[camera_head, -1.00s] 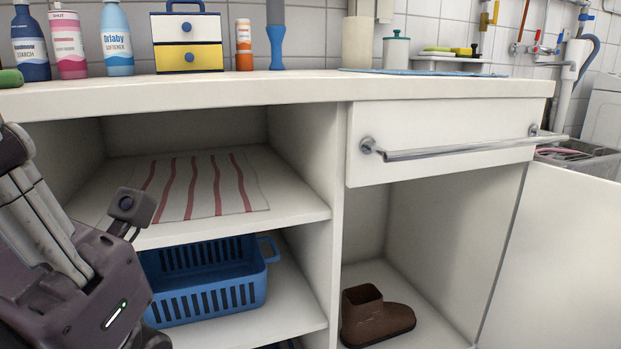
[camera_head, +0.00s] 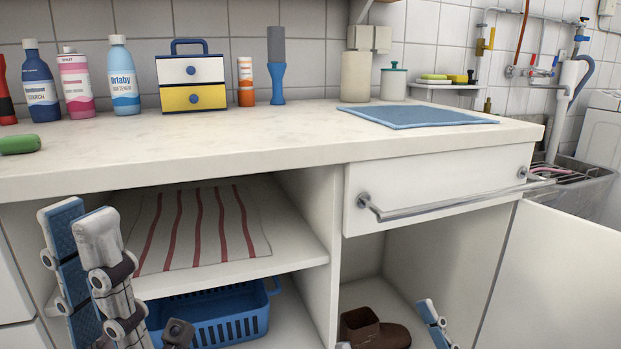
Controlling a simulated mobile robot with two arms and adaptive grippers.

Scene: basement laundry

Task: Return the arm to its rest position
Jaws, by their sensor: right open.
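My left gripper (camera_head: 80,216) points upward at the lower left, in front of the open shelf. Its two fingers stand apart, one showing a blue pad, with nothing seen between them. My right gripper (camera_head: 388,336) is only partly in view at the bottom edge: a blue-padded fingertip shows right of the brown boot and a small pale tip left of it. It is open; the rest of it is below the frame.
The counter (camera_head: 250,145) holds bottles, a small drawer box (camera_head: 190,83) and a blue cloth (camera_head: 415,115). Below are a striped cloth (camera_head: 195,230), a blue basket (camera_head: 225,318) and a brown boot (camera_head: 375,330). A drawer handle (camera_head: 450,204) juts out; a door (camera_head: 555,270) stands open at right.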

